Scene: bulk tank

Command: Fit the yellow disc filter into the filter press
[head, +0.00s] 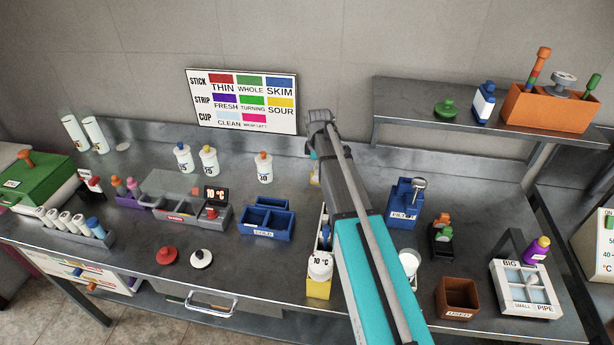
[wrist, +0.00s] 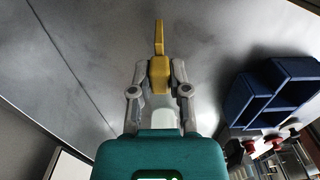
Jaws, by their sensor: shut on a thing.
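In the wrist view my gripper (wrist: 160,84) is shut on a yellow piece, which I take to be the yellow disc filter (wrist: 158,40). It has a thick block between the fingers and a thin part beyond them, seen nearly edge-on. In the head view my arm hides the gripper and most of what it holds. A blue unit labelled FILTER, which looks like the filter press (head: 404,205), stands on the bench right of my arm. It has a grey knob on top. The held piece is apart from it.
A blue divided tray (head: 266,219) stands left of my arm and shows at right in the wrist view (wrist: 262,98). A black holder (head: 441,243) and brown box (head: 458,298) stand near the press. A shelf (head: 455,115) overhangs behind.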

